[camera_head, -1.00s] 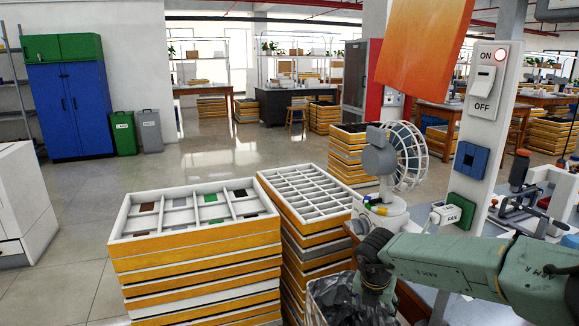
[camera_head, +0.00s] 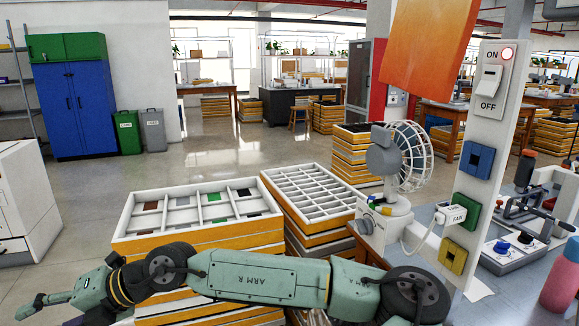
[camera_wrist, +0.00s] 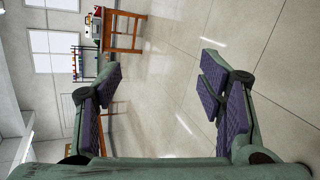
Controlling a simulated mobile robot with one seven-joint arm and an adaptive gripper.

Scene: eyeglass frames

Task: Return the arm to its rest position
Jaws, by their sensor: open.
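My green arm stretches across the bottom of the head view, in front of the stacked trays. My gripper (camera_head: 38,308) is at the far lower left of that view, partly cut off by the frame's edge. In the wrist view my gripper (camera_wrist: 160,88) shows its purple-padded fingers spread wide apart. Nothing is between them, only the tiled floor beyond. No task object is in its grasp.
A stack of trays (camera_head: 128,222) with coloured pieces stands behind my arm, beside a second stack of compartment trays (camera_head: 325,214). A fan (camera_head: 384,158) and a switch post (camera_head: 482,150) stand at right. The tiled floor (camera_head: 90,208) at left is open.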

